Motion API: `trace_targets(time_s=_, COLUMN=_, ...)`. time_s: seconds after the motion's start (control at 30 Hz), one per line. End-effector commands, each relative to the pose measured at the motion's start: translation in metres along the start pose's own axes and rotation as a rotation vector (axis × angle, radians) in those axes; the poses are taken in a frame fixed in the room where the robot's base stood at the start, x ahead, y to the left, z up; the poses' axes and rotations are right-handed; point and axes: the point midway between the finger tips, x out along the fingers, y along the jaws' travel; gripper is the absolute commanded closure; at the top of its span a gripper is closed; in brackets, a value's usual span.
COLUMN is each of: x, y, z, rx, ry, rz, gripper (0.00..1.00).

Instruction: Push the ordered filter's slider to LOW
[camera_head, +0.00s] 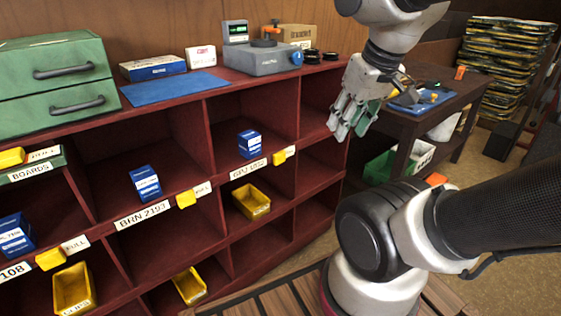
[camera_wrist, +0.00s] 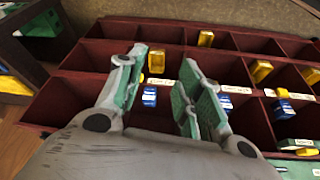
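Yellow sliders sit on the front edges of the red shelf: one beside the label that seems to read BRN 2193 (camera_head: 186,199), one beside a GPJ label (camera_head: 279,157), one lower left by a label ending in 108 (camera_head: 51,259). White tags beside them seem to read FULL. Blue filter boxes stand above these labels: the BRN box (camera_head: 145,184), the GPJ box (camera_head: 249,144) and the left box (camera_head: 15,236). Nothing visible marks which filter is ordered. My gripper (camera_head: 352,118) is open and empty at the shelf's right end, apart from the sliders; its parted fingers show in the wrist view (camera_wrist: 160,85).
Yellow bins (camera_head: 252,201) sit in lower compartments. A green drawer cabinet (camera_head: 55,77), a blue mat (camera_head: 174,87) and a grey device (camera_head: 265,58) stand on the shelf top. A dark workbench (camera_head: 425,119) is at the right. Open air lies before the shelf.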

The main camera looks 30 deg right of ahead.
Motion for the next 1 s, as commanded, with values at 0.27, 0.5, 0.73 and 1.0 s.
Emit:
trace_targets(time_s=0.27, x=0.026, y=0.019, z=0.010, rx=0.090, ry=-0.136, rz=0.029, gripper=1.00)
trace_targets(time_s=0.5, x=0.077, y=0.039, z=0.022, rx=0.251, ry=-0.386, rz=0.007, gripper=1.00)
trace_targets(time_s=0.73, x=0.128, y=0.034, z=0.040, rx=0.507, ry=-0.615, rz=-0.100, gripper=1.00)
trace_targets(time_s=1.0, x=0.185, y=0.007, z=0.057, rx=0.959, ry=-0.887, rz=-0.245, gripper=1.00)
